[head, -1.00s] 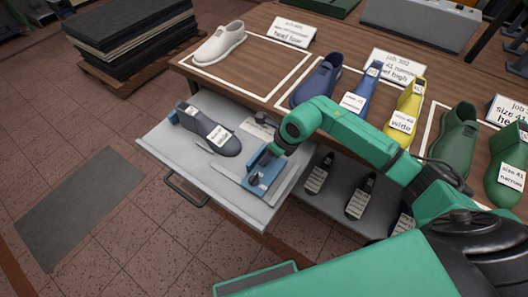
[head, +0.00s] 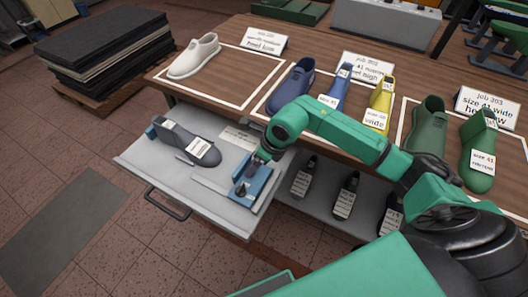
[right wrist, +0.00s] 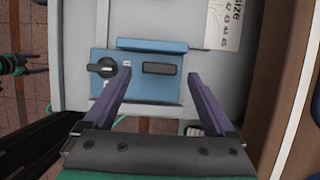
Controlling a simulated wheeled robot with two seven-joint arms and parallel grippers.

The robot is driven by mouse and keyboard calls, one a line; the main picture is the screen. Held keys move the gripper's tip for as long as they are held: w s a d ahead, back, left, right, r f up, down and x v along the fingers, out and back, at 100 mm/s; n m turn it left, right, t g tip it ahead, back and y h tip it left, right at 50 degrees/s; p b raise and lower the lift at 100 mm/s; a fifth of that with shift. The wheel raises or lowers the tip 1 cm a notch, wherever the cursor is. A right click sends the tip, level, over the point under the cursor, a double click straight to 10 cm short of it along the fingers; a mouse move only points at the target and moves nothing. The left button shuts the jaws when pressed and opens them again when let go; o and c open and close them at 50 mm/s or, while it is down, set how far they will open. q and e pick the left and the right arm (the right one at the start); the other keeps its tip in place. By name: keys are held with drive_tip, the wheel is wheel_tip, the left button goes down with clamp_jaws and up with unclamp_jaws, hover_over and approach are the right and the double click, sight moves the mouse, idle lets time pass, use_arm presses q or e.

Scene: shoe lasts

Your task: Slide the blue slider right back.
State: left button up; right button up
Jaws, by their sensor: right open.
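The blue slider (head: 262,188) sits at the near right part of the pulled-out grey drawer (head: 215,219). In the right wrist view the blue slider (right wrist: 112,90) shows as a flat blue body with a black knob, a dark slot and a raised blue edge at its far side. My right gripper (right wrist: 157,78) is open, its two fingers apart over the slider's near part, with nothing visible between them but the slider's face. Whether the fingers touch it I cannot tell. In the head view my right gripper (head: 257,163) reaches down onto the slider, partly hiding it. My left gripper is not in view.
A dark grey shoe last (head: 187,141) lies in the drawer left of the slider, beside a printed size scale (right wrist: 223,25). Several coloured lasts stand on the wooden table (head: 215,88) behind. Black lasts (head: 346,195) lie on a shelf to the right.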

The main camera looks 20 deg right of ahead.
drive_tip(key=b+v, duration=0.1)
drive_tip(key=v, duration=1.1)
drive_tip(key=shift+s+d+b, duration=0.15)
drive_tip(key=shift+s+b, duration=0.05)
drive_tip(key=shift+b, duration=0.1)
drive_tip(key=shift+r, duration=0.1)
